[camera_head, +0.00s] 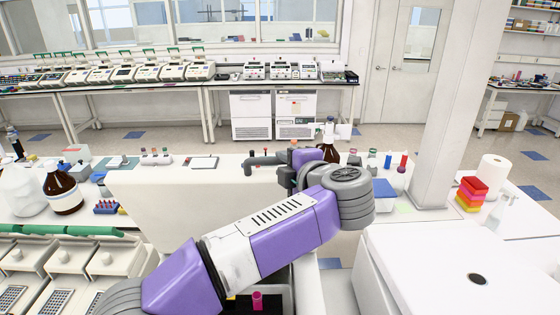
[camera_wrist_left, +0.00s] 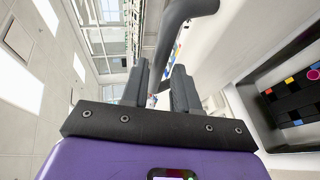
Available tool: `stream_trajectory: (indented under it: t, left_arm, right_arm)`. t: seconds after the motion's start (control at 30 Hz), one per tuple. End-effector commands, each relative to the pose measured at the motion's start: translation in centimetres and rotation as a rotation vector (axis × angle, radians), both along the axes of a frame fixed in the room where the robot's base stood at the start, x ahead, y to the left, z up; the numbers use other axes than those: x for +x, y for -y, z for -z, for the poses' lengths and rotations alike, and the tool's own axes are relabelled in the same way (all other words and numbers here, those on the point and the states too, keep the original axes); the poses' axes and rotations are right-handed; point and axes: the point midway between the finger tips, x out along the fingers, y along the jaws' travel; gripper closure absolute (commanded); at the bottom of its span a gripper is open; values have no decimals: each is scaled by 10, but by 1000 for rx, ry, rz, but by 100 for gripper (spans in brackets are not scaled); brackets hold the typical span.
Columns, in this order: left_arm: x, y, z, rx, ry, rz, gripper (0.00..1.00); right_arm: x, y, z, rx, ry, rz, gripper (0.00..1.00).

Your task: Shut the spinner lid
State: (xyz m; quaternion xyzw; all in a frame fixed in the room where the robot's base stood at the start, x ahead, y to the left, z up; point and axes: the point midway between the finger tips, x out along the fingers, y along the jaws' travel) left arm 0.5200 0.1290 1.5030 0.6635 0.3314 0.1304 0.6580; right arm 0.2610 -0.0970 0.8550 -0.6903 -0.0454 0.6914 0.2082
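The spinner lid (camera_head: 190,205) appears to be the broad off-white panel standing raised in the middle of the head view. A grey curved handle (camera_head: 262,161) is at its upper right edge. My left gripper (camera_head: 289,172) is at the handle, partly hidden by my purple arm. In the left wrist view my left gripper (camera_wrist_left: 158,90) has its fingers apart, and the handle (camera_wrist_left: 182,25) runs down toward the gap between them. I cannot tell whether they touch it. The dark spinner interior (camera_head: 274,303) shows below my arm with a pink tube in it. My right gripper is not in view.
A white machine (camera_head: 450,265) with a dark round opening stands at right. Brown bottles (camera_head: 62,190), a blue rack (camera_head: 106,207) and red and yellow stacked boxes (camera_head: 471,194) stand on the benches. Open cyclers (camera_head: 65,260) fill the lower left.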

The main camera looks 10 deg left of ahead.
Motion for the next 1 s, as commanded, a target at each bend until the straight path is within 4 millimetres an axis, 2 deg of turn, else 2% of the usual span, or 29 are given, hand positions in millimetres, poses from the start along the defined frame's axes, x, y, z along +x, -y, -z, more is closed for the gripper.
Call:
stream_trajectory:
  t: [0.23, 0.57, 0.77, 1.0]
  left_arm:
    - [22, -18, 8, -1, 1, 0, 71]
    - [26, -21, 9, 1, 2, 1, 71]
    - [26, -21, 9, 1, 2, 1, 100]
    - [26, -21, 9, 1, 2, 1, 100]
  right_arm:
    - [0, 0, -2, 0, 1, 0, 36]
    - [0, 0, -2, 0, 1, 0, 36]
    - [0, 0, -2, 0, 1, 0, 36]
    - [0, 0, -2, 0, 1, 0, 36]
